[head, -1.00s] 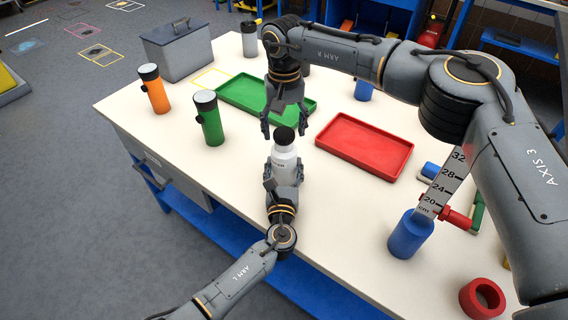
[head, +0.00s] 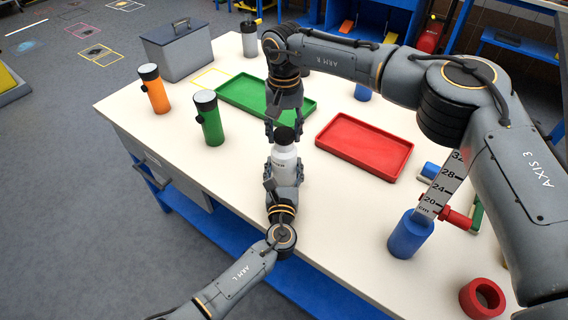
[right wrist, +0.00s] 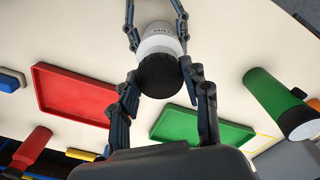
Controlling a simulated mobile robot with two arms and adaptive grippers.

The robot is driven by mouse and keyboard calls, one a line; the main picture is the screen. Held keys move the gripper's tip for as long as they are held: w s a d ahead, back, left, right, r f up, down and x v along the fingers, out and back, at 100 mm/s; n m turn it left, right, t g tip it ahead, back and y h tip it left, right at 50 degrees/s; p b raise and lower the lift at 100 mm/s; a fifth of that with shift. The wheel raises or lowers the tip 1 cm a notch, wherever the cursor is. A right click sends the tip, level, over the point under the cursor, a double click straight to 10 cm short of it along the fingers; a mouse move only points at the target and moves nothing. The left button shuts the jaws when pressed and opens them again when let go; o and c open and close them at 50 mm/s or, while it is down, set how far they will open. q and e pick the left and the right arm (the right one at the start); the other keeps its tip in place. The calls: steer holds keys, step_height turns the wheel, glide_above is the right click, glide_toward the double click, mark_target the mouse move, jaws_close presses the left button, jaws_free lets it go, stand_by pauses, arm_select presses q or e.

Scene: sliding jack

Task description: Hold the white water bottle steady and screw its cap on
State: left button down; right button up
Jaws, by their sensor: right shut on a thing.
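The white water bottle (head: 284,163) stands upright near the table's front edge. My left gripper (head: 284,178) is shut around its body from the front; its fingers also show on both sides of the bottle in the right wrist view (right wrist: 157,24). The black cap (head: 284,136) sits at the top of the bottle; from above it shows as a dark disc (right wrist: 159,75). My right gripper (head: 284,127) points down from above, with its fingers on either side of the cap, shut on it. The neck under the cap is mostly hidden.
A green tray (head: 243,90) lies behind and a red tray (head: 365,147) to the right. A green bottle (head: 208,118) and an orange bottle (head: 153,89) stand at left. A blue cylinder (head: 409,234) and red ring (head: 482,298) are at front right. The table (head: 335,220) right of the bottle is clear.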

steer(key=m, duration=1.8)
steer(key=shift+f+m, duration=0.1)
steer(key=shift+m, duration=0.2)
steer(key=m, duration=0.6)
steer(key=o, duration=1.3)
